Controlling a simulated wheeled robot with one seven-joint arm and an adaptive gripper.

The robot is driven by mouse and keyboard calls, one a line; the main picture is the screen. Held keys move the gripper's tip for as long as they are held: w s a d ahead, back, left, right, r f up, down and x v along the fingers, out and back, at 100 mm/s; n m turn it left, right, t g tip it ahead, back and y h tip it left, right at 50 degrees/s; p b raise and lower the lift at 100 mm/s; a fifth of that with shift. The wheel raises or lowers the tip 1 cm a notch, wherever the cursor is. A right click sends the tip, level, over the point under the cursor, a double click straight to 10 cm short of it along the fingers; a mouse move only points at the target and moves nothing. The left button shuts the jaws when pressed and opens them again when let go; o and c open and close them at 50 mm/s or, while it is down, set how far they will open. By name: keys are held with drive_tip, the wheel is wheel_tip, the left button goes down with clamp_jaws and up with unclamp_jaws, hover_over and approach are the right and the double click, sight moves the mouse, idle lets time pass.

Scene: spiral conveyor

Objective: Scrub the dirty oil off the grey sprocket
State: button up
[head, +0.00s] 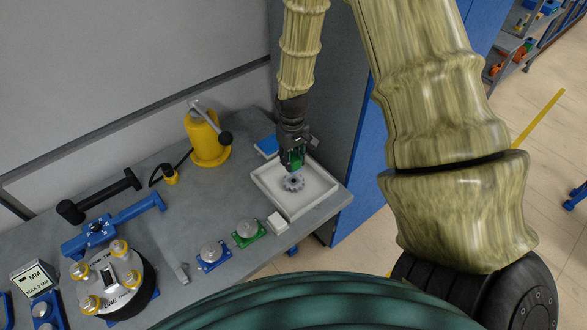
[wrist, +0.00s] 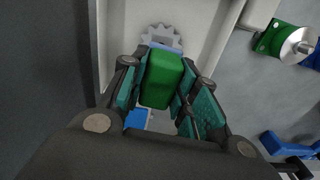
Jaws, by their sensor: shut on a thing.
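The grey sprocket (head: 293,184) lies in the white tray (head: 322,198) at the right end of the bench. The sprocket (wrist: 161,34) shows at the top of the wrist view, partly hidden. My gripper (head: 292,160) is over the tray and shut on a green block-shaped tool (wrist: 162,78), also seen as green between the fingers in the head view. A light blue edge (wrist: 165,47) shows at the tool's far end, by the sprocket. I cannot tell if it touches the sprocket. No oil can be made out.
A small white block (head: 277,222) stands by the tray's front left corner. Green (head: 248,232) and blue (head: 213,256) fixtures with metal discs are to its left. A yellow device (head: 207,140) stands behind. A dark cabinet wall rises behind the tray.

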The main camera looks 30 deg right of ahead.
sight(296, 171)
drive_tip(key=shift+o, duration=1.3)
drive_tip(key=c, duration=0.4)
drive_tip(key=shift+o, duration=0.2)
drive_tip(key=shift+f, duration=0.1)
drive_tip(key=shift+f, duration=0.1)
drive_tip(key=shift+f+b, duration=1.35)
drive_tip(key=shift+f, duration=0.95)
drive_tip(key=shift+f+b, duration=0.4)
drive_tip(key=shift+f, duration=0.35)
drive_tip(key=shift+s+r, duration=0.1)
drive_tip(key=shift+s+f, duration=0.2)
drive_tip(key=shift+s, duration=0.7)
